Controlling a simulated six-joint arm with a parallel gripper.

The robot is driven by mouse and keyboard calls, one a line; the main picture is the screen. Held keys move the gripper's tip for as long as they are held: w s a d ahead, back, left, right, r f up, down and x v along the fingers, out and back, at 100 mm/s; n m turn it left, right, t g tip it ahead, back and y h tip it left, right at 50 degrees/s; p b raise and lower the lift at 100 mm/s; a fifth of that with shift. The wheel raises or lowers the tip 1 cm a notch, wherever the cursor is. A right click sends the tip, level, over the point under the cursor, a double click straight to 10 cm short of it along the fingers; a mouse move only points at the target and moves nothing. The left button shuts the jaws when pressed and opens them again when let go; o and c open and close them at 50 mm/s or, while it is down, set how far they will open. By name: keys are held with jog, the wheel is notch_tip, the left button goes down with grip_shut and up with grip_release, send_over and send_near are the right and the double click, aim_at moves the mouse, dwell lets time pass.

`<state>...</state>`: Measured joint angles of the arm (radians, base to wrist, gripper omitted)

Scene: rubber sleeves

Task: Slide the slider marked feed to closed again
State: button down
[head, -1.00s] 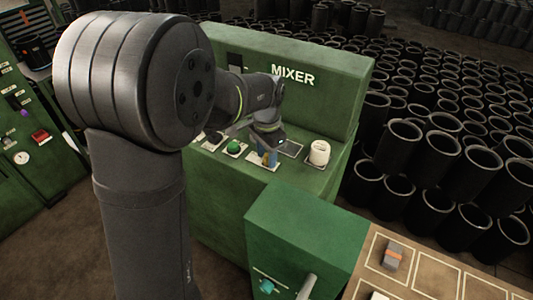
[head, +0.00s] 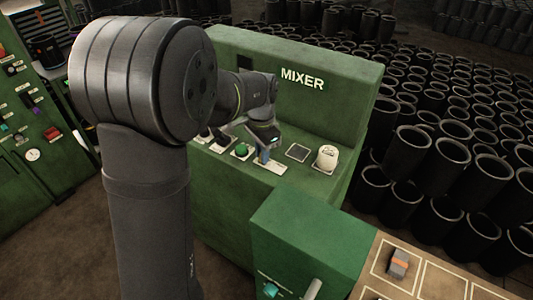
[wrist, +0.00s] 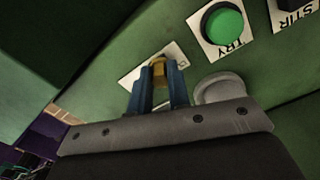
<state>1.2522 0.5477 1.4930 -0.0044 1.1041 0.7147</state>
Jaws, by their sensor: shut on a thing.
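The slider's yellow knob (wrist: 159,66) shows in the wrist view between the two blue fingers of my gripper (wrist: 160,88), which is shut on it. The slider's pale plate (wrist: 136,77) lies under the fingertips; its printing is mostly hidden, so I cannot read the mark. In the head view my gripper (head: 263,159) stands over the left, far part of the slider's plate (head: 273,167) on the green mixer panel; the knob itself is hidden there.
A green button (head: 241,150) sits just left of the slider; in the wrist view this button (wrist: 223,23) is marked TRY. A green box (head: 310,225) stands in front.

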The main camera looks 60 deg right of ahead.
jog(key=c, duration=1.5)
grip_release()
jog(key=shift+w, duration=0.35)
jog(key=shift+o, duration=0.8)
jog(key=shift+s, duration=0.1)
jog(key=shift+r, duration=0.1)
notch_tip(320, 180, up, 17)
jog(key=shift+r, duration=0.15)
notch_tip(320, 180, down, 18)
jog(key=shift+s+r, duration=0.1)
jog(key=shift+r, duration=0.05)
jog(key=shift+s, duration=0.2)
jog(key=shift+r, duration=0.1)
